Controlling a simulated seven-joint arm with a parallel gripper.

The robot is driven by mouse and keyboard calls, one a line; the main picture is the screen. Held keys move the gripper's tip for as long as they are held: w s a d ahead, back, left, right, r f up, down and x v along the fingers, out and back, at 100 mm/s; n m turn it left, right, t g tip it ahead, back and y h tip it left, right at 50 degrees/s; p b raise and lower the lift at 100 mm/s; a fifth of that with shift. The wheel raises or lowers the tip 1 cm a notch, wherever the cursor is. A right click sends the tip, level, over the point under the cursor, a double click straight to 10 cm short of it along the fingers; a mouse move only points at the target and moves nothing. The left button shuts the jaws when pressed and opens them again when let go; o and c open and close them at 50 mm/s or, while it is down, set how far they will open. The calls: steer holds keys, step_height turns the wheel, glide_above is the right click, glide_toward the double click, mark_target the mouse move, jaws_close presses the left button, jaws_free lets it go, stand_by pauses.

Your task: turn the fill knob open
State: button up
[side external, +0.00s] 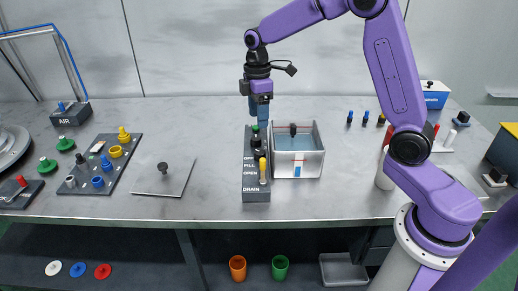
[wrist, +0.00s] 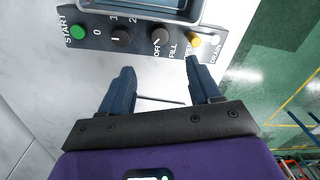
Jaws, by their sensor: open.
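The fill knob (wrist: 158,37) is a dark round knob on the grey control panel (wrist: 100,22), by the OFF and FILL lettering. A pale mark shows on the knob, too small to read surely. My gripper (wrist: 163,84) is open with nothing between its fingers. In the side view my gripper (side external: 256,113) hangs above the panel's far end, fingers pointing down, apart from the fill knob.
The panel also carries a green start button (wrist: 78,32) and a dark 0-1-2 knob (wrist: 120,36). An open tank (side external: 311,167) with blue inside stands close at the panel's right.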

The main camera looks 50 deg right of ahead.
mark_target(259, 152)
steer(key=f, duration=1.2)
steer(key=shift+s+a+f, duration=0.1)
steer(key=shift+s, duration=0.2)
steer(key=c, duration=1.1)
